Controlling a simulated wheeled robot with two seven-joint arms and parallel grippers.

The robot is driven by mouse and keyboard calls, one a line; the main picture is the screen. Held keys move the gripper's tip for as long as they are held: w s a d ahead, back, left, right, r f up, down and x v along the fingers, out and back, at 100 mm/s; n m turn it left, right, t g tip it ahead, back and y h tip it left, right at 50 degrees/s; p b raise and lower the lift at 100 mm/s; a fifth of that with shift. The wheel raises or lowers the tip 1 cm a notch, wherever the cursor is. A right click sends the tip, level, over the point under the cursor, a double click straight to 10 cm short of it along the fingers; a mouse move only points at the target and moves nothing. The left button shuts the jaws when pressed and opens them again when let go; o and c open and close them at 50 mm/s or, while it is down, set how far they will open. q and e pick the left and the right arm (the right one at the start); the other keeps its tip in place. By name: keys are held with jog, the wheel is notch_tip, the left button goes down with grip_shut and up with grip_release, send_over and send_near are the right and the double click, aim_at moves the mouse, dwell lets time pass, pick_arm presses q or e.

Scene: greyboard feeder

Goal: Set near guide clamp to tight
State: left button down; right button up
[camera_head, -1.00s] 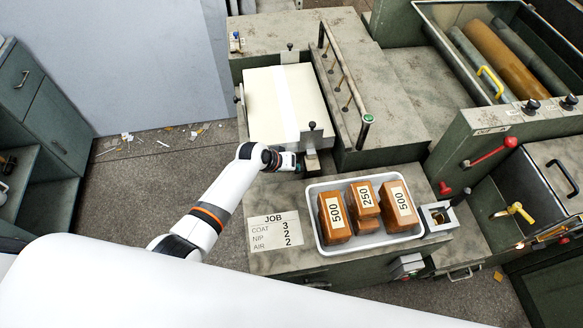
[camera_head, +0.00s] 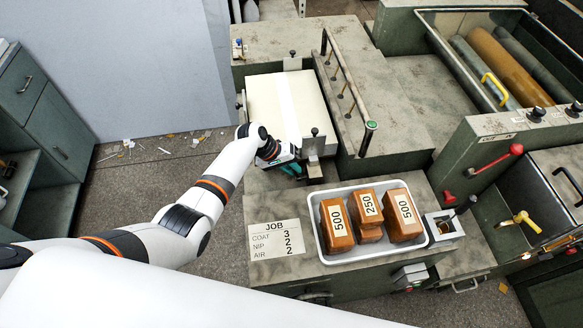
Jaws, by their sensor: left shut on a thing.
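The near guide clamp is at the near right corner of the pale sheet stack (camera_head: 262,98). Its upright metal plate (camera_head: 312,147) has a black knob (camera_head: 314,132) on top, and a small block (camera_head: 315,171) sits at its foot. My left gripper (camera_head: 294,170) is low beside the plate's left side, dark with teal parts. It is shut on a small part at the clamp, which the gripper itself hides. I cannot read the clamp's setting. My right gripper is not in view.
A white tray (camera_head: 323,242) with brown weights marked 500, 250 and 500 stands near right of the clamp. A job card (camera_head: 275,238) lies left of it. A rail with a green-ended bar (camera_head: 370,126) stands right of the stack. Floor at left is open, with scraps.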

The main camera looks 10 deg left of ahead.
pick_arm(q)
jog(key=shift+s, duration=0.1)
jog(key=c, duration=1.3)
grip_release()
jog(key=shift+f, duration=0.1)
jog(key=v, duration=1.2)
